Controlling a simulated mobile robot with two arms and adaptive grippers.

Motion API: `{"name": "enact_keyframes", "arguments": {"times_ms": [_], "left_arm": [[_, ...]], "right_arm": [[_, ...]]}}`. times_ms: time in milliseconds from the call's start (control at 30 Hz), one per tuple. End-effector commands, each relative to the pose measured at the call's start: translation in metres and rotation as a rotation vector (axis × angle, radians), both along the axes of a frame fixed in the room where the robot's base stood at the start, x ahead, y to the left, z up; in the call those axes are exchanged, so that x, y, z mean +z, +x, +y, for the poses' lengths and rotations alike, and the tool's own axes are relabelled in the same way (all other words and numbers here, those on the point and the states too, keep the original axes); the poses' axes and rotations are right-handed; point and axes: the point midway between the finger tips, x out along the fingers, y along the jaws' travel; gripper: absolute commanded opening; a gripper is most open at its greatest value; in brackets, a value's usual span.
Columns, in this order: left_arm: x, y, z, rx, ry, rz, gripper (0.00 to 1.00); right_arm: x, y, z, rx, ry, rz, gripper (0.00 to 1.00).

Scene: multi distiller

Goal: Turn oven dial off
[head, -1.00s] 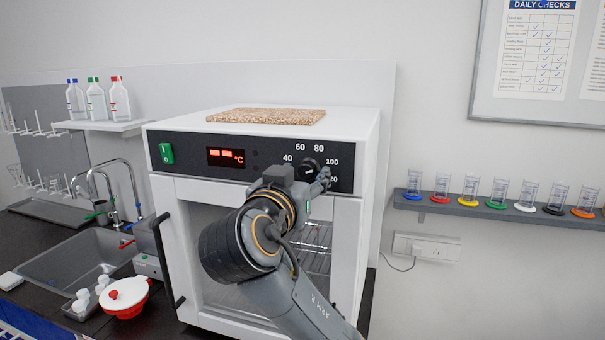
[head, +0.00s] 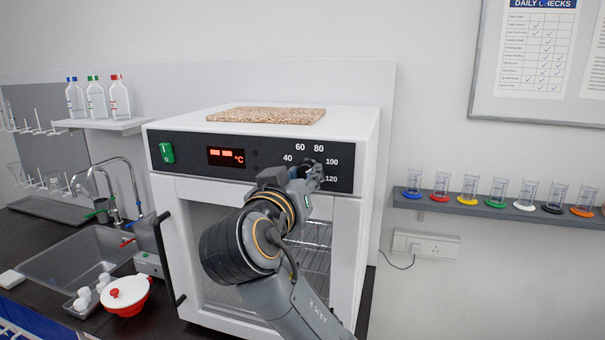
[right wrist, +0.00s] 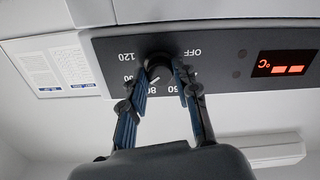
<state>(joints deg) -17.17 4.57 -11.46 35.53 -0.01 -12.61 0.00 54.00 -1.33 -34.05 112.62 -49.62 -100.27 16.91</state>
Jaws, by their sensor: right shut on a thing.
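The white oven (head: 350,220) stands on the dark counter with its door shut. On its black control panel (head: 345,165) is a round black dial (right wrist: 158,68), ringed by numbers from 40 to 120 and an OFF mark. My right gripper (head: 312,174) reaches up to the dial; in the right wrist view its blue-padded fingers (right wrist: 160,72) are closed on the dial from both sides. The panel's display (head: 226,157) glows with red bars and °C. My left gripper is out of view.
A green switch (head: 167,153) sits at the panel's left end. A speckled board (head: 266,115) lies on top of the oven. A shelf of cylinders (head: 490,206) is at right.

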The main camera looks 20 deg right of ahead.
Motion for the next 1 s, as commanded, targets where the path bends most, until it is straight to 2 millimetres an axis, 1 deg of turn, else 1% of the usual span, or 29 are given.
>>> {"name": "enact_keyframes", "arguments": {"times_ms": [567, 767, 1000], "left_arm": [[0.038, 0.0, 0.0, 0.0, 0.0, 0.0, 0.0], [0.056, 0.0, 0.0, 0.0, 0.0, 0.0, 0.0], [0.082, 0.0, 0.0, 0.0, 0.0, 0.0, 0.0]], "right_arm": [[0.004, 0.0, 0.0, 0.001, -0.452, 0.308, 0.0], [0.004, 0.0, 0.0, 0.002, -0.61, 0.415, 0.0], [0.006, 0.0, 0.001, 0.004, -0.801, 0.542, 0.0]]}}
